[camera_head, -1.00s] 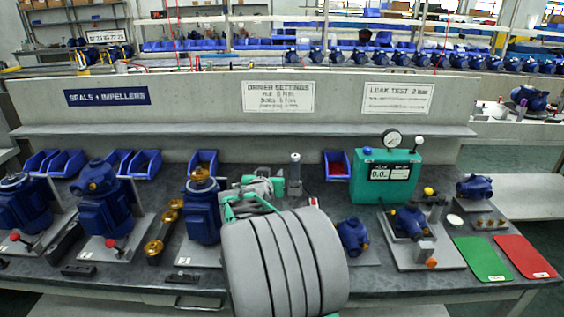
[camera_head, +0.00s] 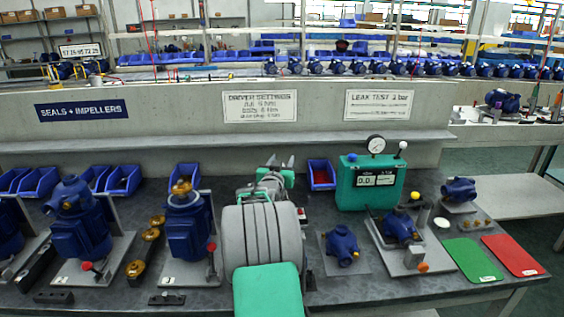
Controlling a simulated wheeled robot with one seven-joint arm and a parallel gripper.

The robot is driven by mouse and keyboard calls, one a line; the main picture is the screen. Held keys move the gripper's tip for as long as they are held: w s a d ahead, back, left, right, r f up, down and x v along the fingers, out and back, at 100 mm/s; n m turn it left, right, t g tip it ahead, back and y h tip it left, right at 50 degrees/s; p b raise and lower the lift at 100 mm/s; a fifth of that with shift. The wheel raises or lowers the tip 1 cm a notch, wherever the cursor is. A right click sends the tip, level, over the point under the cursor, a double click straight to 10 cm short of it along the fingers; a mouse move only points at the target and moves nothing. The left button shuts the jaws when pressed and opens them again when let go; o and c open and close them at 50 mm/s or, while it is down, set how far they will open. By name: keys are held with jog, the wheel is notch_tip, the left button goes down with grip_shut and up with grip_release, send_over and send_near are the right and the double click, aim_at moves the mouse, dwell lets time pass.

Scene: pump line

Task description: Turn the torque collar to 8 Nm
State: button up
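My gripper (camera_head: 280,161) is at the back of the bench, seen from behind over my arm. Its two grey fingertips point away and stand apart, with a gap between them. The torque driver and its collar cannot be made out; my gripper and wrist cover the place where a grey and green upright tool stood. The collar's scale cannot be read. The driver settings sign (camera_head: 260,106) hangs on the back panel; its small lettering is blurred.
A blue bin (camera_head: 321,175) is just right of my gripper. The green leak tester (camera_head: 370,183) with its gauge stands further right. Blue pumps (camera_head: 186,235) stand left of my arm. A small blue pump (camera_head: 342,246) sits to the right.

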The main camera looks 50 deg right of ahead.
grip_shut()
jog(key=shift+n+t, duration=0.3)
jog(key=shift+t, duration=0.2)
jog(key=shift+w+a+n+t+y+b, duration=0.35)
jog(key=shift+n+t+y+b, duration=0.65)
jog(key=shift+n+t+y, duration=1.15)
jog(key=shift+w+a+n+t+y+b, duration=0.2)
jog(key=shift+a+n+t+y+b, duration=0.55)
jog(key=shift+n+y, duration=1.5)
jog(key=shift+w+a+n+t+y+b, duration=0.25)
jog(key=shift+n+t+y+b, duration=1.25)
jog(key=shift+y, duration=1.6)
jog(key=shift+w+p, duration=0.1)
jog(key=shift+p, duration=0.2)
jog(key=shift+o, duration=0.5)
grip_release()
